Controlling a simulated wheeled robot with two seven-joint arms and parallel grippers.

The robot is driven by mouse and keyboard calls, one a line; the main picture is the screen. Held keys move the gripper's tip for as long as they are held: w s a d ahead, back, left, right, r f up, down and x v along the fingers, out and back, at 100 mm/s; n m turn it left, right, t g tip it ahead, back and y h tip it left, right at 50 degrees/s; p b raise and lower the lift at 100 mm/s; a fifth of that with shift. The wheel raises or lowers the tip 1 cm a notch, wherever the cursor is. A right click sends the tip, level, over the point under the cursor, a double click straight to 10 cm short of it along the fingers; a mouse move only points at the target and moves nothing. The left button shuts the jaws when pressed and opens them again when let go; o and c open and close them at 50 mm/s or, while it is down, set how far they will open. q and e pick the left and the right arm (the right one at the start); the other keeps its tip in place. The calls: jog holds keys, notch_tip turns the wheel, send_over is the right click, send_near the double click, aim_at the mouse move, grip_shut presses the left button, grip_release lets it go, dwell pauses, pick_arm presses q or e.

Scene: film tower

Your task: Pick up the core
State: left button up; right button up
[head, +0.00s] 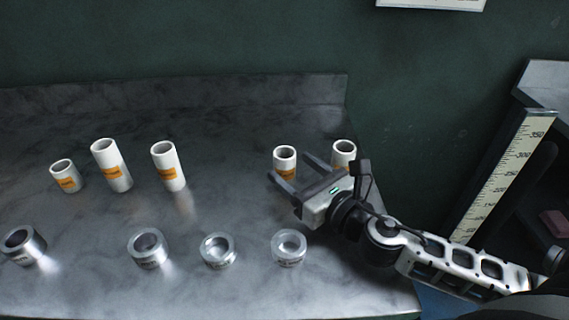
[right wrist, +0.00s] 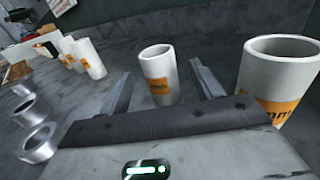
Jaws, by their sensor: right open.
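Several white hollow cores with orange labels stand upright on the grey table. One core (head: 285,156) stands just beyond my right gripper (head: 294,170). In the right wrist view this core (right wrist: 157,78) shows between the two open fingers, apart from them as far as I can see. Another core (head: 343,152) stands to its right, partly hidden by my right gripper, and it shows large at the right of the wrist view (right wrist: 281,76). Three more cores, a short one (head: 65,176), a tall one (head: 111,166) and another tall one (head: 168,166), stand at the left. My left gripper is not in view.
Several metal rings line the table's front, among them one (head: 148,249) left of centre and one (head: 289,248) near my right gripper. The grey table (head: 230,195) has a raised back edge. A ruler strip (head: 507,170) stands at the right.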

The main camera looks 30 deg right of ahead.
aim_at(279, 156)
jog(key=shift+w+a+r+p, duration=0.1)
jog(key=shift+w+a+p, duration=0.1)
jog(key=shift+w, duration=0.65)
jog(key=shift+w+a+p, duration=0.15)
jog(key=shift+w, duration=0.75)
jog(key=shift+w+a+r+p, duration=0.1)
jog(key=shift+w+a+p, duration=0.1)
jog(key=shift+w, duration=0.65)
jog(key=c, duration=1.1)
